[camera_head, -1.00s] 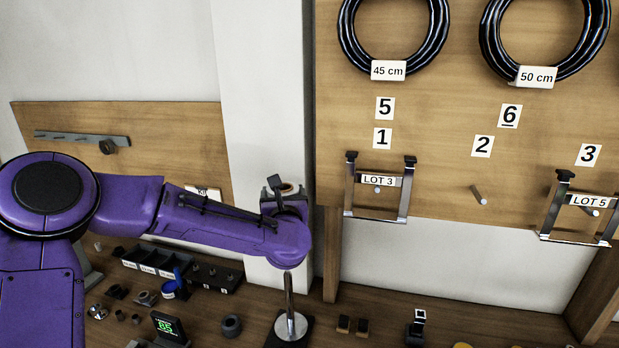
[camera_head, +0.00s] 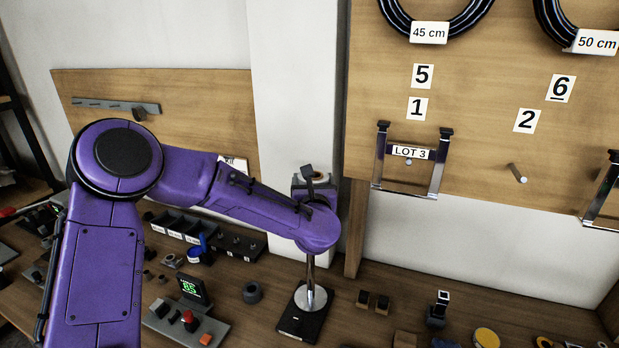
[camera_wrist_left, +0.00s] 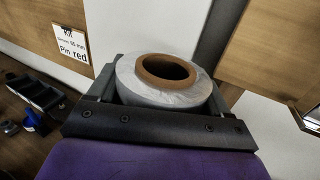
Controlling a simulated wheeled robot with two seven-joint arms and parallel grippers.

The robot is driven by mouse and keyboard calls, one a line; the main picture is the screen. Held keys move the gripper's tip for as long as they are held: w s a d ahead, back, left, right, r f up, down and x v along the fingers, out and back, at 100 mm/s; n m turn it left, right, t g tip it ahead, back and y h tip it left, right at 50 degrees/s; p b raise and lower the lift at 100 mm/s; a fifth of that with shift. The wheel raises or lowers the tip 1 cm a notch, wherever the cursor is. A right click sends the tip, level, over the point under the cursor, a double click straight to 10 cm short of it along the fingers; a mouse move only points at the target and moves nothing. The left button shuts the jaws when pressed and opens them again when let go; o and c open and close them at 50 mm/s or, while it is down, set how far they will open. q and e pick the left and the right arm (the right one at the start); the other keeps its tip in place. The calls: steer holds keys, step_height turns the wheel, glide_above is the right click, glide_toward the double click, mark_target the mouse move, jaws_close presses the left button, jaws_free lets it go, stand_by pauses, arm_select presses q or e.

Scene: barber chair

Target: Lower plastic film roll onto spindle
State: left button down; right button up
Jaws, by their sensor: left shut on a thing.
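The plastic film roll (camera_wrist_left: 130,82), whitish with a brown cardboard core (camera_wrist_left: 166,70), sits upright between the jaws of my left gripper (camera_wrist_left: 165,90) in the left wrist view. In the head view the roll (camera_head: 320,177) shows only in part behind the wrist, and my left gripper (camera_head: 316,184) is shut on it. The spindle (camera_head: 311,274) is a chrome rod on a round foot and black base on the bench. Its upper part is hidden behind my purple forearm, so I cannot tell whether the roll is around it or above it. My right gripper is out of view.
A white pillar (camera_head: 300,90) stands close behind the roll. A grey ring (camera_head: 252,292), a display reading 85 (camera_head: 192,290) and black bins (camera_head: 182,228) lie left of the spindle. A LOT 3 rack (camera_head: 410,160) hangs to the right. A kit card (camera_wrist_left: 72,42) reads "Pin red".

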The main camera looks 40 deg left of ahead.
arm_select(q)
step_height(320, 180, down, 22)
steer(key=s+b, duration=0.1)
steer(key=b, duration=1.5)
steer(key=shift+s+r+b, duration=0.2)
steer(key=shift+b, duration=0.15)
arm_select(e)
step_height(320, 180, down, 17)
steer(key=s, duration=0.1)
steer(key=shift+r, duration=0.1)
